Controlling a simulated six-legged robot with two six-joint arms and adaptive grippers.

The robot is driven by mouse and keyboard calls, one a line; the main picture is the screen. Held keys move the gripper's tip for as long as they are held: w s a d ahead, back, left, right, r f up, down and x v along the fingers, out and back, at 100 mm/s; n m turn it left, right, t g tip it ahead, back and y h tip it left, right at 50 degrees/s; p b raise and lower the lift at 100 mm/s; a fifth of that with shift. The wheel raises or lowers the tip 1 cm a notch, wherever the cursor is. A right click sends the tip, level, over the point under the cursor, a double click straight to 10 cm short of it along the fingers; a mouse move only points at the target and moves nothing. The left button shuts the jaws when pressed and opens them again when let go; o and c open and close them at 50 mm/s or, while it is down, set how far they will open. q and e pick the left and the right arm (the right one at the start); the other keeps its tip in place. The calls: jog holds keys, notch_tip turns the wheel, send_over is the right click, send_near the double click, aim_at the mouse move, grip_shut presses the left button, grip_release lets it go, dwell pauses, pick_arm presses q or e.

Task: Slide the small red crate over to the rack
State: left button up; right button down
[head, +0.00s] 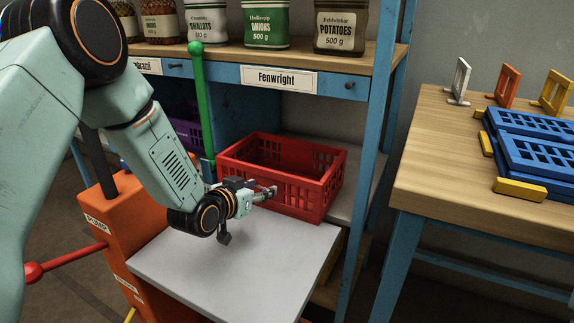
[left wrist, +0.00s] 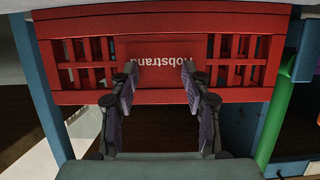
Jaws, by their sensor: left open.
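The small red crate (head: 302,198) stands upright and looks empty in the head view. Its near part is at the far end of a grey platform (head: 225,265), and its far part reaches into the blue rack (head: 379,130) below the Fenwright label (head: 278,79). My left gripper (head: 266,192) is open at the crate's near wall. In the left wrist view, both fingers of the left gripper (left wrist: 158,82) are spread before the crate's red wall (left wrist: 160,20), which shows upside-down lettering. I cannot tell whether they touch it. My right gripper is not in view.
A green post (head: 196,100) rises just left of the crate. An orange pump unit (head: 105,215) stands left of the platform. Seed-style bags, including an onions bag (head: 267,22), stand on the rack's top. A wooden table (head: 440,150) with blue crates is at right.

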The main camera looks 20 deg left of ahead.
pick_arm(q)
jog(key=shift+w+d+f+b, duration=0.15)
jog(key=shift+w+b, duration=0.25)
jog(key=shift+w, duration=1.15)
jog(key=shift+w+d+r+b, duration=0.1)
jog(key=shift+w+d+b, duration=0.3)
jog(key=shift+w, duration=1.1)
jog(key=shift+w+d+f+b, duration=0.1)
jog(key=shift+w+b, duration=0.35)
jog(key=shift+w, duration=1.1)
jog(key=shift+s+a+p, duration=0.1)
jog(key=shift+s+p, duration=0.3)
jog(key=shift+p, duration=0.05)
jog(key=p+v, duration=0.1)
jog(key=v, duration=0.1)
jog(key=f+p+v, duration=0.1)
jog(key=p+v, duration=0.1)
jog(key=v, duration=0.1)
jog(key=p+v, duration=0.2)
jog(key=v, duration=0.1)
jog(key=shift+s+f, duration=0.3)
jog(key=shift+s, duration=0.2)
jog(key=shift+s+a+p, duration=0.1)
jog(key=shift+s+p, duration=0.2)
jog(key=shift+s, duration=0.1)
jog(key=shift+f, duration=0.1)
